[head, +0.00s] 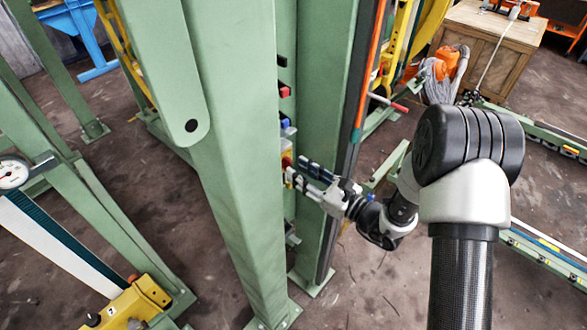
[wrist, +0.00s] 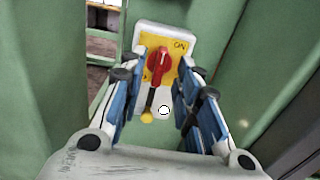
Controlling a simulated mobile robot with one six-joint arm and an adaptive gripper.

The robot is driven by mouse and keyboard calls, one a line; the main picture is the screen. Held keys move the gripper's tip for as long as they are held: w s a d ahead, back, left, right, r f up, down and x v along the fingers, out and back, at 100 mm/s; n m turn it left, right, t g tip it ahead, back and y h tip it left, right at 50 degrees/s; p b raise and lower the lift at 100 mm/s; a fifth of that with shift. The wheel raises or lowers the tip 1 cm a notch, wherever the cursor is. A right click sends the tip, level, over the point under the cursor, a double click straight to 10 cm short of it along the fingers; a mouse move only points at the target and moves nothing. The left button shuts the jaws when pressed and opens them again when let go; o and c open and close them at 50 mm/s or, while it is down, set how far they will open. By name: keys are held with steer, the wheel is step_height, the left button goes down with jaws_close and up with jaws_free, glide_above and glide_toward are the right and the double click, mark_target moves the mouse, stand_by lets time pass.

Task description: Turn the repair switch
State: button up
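The repair switch is a red rotary handle (wrist: 159,66) on a yellow plate (wrist: 179,46) marked "ON", set in a pale housing (wrist: 150,32). In the wrist view the handle stands close to upright, leaning slightly. My gripper (wrist: 160,74) is open, with one blue-padded finger on each side of the handle. I cannot tell whether either finger touches it. In the head view my gripper (head: 291,171) reaches between two green columns, its fingertips at the yellow and red switch (head: 286,160), which is partly hidden by the near column.
A green column (head: 225,150) stands close to the left of the switch and another (head: 322,100) to the right. Red (head: 284,91) and blue (head: 286,124) parts sit above the switch. A wooden crate (head: 485,50) stands at the back right. Bare floor (head: 390,280) lies below my arm.

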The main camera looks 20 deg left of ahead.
mark_target(291, 166)
steer(key=shift+x, duration=1.5)
jaws_close()
